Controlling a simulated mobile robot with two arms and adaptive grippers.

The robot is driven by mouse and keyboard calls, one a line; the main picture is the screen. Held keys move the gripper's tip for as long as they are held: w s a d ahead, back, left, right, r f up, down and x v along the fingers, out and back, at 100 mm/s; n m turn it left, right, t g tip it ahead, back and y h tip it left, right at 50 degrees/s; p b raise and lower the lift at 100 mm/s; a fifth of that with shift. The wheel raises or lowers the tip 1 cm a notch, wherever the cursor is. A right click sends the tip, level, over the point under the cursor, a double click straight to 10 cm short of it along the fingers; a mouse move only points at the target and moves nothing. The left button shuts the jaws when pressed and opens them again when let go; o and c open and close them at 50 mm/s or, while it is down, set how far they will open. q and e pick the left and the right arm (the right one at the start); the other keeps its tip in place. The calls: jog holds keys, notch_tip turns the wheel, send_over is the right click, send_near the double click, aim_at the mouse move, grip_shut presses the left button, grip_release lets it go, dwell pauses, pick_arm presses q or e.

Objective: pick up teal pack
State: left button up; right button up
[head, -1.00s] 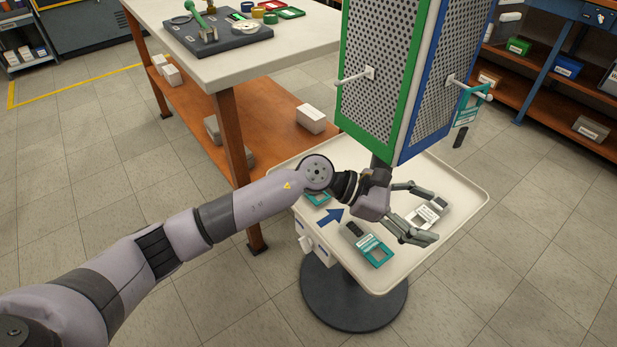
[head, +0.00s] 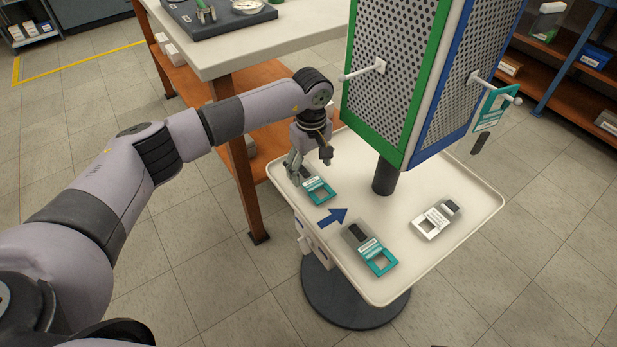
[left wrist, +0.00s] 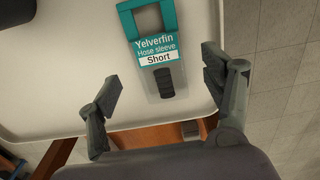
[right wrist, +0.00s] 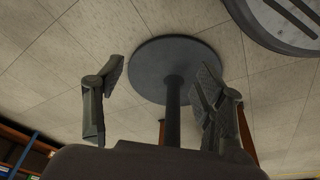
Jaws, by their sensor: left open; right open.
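A teal pack (head: 319,190) lies on the tray at its left corner, its black end partly hidden by my left gripper (head: 309,168). In the left wrist view, this pack (left wrist: 155,50) reads "Yelverfin Hose sleeve Short". My left gripper (left wrist: 161,82) is open above it, with the pack's clear, black-filled end between the fingers and not gripped. A second teal pack (head: 370,249) lies at the tray's front. Another teal pack (head: 492,112) hangs on a peg. My right gripper (right wrist: 160,78) is open and empty, seen only in the right wrist view.
The white tray (head: 465,180) also holds a white pack (head: 437,219) and bears a blue arrow (head: 331,217). A workbench (head: 225,50) stands close behind my left gripper. The right wrist view shows the round dark base (right wrist: 150,65).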

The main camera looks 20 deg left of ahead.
aim_at(311, 178)
pick_arm(q)
notch_tip(311, 178, down, 3)
jog(key=shift+d+f, duration=0.1)
jog(key=shift+f, duration=0.1)
pick_arm(e)
jog(key=shift+r, duration=0.75)
pick_arm(q)
jog(key=shift+c, duration=0.5)
jog(key=c, duration=1.1)
jog(key=shift+r, duration=0.15)
jog(key=shift+c, duration=0.2)
jog(key=shift+r, duration=0.2)
notch_tip(311, 178, up, 3)
jog(key=shift+r, duration=0.1)
jog(key=s+a, duration=1.1)
jog(key=s, duration=0.3)
jog(key=shift+f+p, duration=0.2)
jog(key=shift+p, duration=0.25)
pick_arm(e)
jog(key=shift+s+f, duration=0.15)
jog(key=shift+f, duration=0.95)
jog(key=shift+s+f, duration=0.15)
jog(key=shift+f, duration=0.95)
